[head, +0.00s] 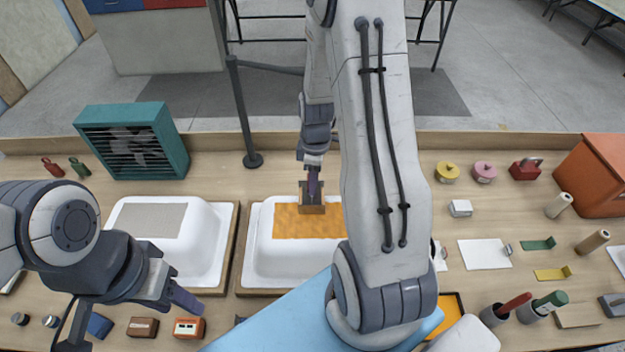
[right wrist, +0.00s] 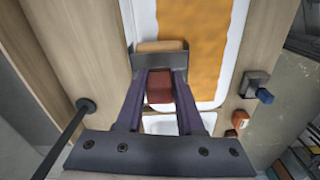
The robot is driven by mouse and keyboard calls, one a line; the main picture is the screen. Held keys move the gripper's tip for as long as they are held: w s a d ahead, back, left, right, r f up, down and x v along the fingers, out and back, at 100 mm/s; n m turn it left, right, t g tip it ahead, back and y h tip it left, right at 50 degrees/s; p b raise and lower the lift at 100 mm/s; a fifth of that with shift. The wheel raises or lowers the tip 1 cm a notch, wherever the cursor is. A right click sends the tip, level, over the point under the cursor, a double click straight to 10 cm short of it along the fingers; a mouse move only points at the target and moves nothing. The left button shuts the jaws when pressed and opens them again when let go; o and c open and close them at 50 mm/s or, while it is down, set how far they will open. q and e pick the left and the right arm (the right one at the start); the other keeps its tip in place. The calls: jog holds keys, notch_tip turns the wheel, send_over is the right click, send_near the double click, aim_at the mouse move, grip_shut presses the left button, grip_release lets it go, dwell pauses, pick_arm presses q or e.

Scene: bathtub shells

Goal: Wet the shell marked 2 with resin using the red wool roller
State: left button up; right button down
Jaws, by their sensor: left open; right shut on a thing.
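The near-centre white shell (head: 254,245) has an orange, wet-looking patch (head: 290,222) on its face. It also shows in the right wrist view (right wrist: 145,20). A second white shell (head: 205,262) at left carries a plain grey patch (head: 152,219). I can read no number on either. My right gripper (head: 313,190) is shut on a tool with a red block-like grip (right wrist: 160,88). The tool's dark bracket and tan end (right wrist: 160,46) are at the orange patch's upper edge; contact is unclear. My left gripper (head: 178,296) is open and empty, low at the left shell's front.
A teal fan box (head: 132,140) stands behind the left shell. Cups with a red-handled (head: 514,304) and a green-handled tool (head: 549,303) stand at right. Tins (head: 484,171), white sheets (head: 485,253) and an orange box (head: 597,175) crowd the right side. My right arm hides the middle.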

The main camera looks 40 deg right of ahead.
jog(key=shift+r+p, duration=2.5)
jog(key=shift+r, duration=0.55)
jog(key=shift+f, duration=0.1)
